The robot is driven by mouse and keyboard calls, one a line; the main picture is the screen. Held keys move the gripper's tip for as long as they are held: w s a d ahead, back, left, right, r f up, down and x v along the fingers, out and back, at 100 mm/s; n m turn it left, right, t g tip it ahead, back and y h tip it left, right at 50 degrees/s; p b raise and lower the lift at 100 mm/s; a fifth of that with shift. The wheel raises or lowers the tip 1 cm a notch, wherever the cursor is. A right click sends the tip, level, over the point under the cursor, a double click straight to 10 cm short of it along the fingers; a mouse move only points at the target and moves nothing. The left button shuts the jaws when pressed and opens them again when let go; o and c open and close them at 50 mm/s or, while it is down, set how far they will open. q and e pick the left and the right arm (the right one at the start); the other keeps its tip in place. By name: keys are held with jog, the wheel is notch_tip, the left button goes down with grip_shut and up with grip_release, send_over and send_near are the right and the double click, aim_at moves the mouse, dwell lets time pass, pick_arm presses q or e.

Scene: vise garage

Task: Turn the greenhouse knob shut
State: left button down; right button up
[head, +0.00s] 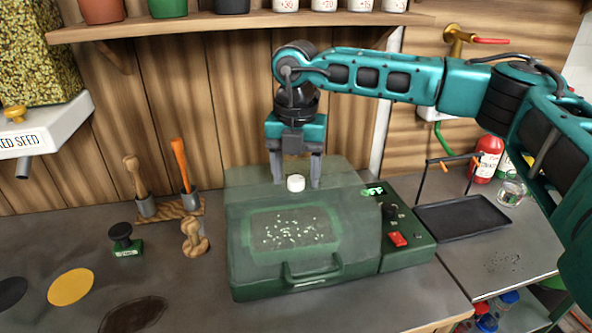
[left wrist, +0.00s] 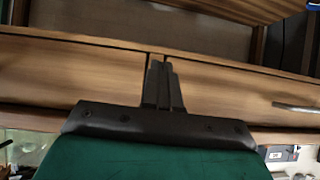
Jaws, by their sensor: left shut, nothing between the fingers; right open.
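The greenhouse (head: 240,205) is a dark green box with a clear lid and a front handle, standing on the workbench. A small white knob (head: 295,183) sits on its top. My right gripper (head: 296,177) points down with its fingers open, one to each side of the white knob, with gaps on both sides. The control panel at the greenhouse's right has a green-lit display (head: 373,191), dark knobs (head: 389,211) and a red switch (head: 397,239). My left gripper (left wrist: 164,84) is shut and empty in the left wrist view, before wooden drawer fronts.
A shelf (head: 240,24) with pots runs above. Left of the greenhouse stand a wooden figure (head: 194,238), a black-handled stamp (head: 122,238) and upright tools (head: 181,165). A black tray (head: 462,216) and red bottle (head: 486,160) are at right.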

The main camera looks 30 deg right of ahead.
jog(key=shift+f, duration=0.1)
jog(key=c, duration=1)
jog(key=shift+c, duration=0.2)
jog(key=n, duration=0.4)
jog(key=shift+n, duration=0.4)
jog(key=n, duration=0.4)
jog(key=shift+n+b, duration=0.3)
jog(key=shift+b, duration=0.1)
jog(key=n, duration=0.4)
jog(key=shift+n, duration=2.3)
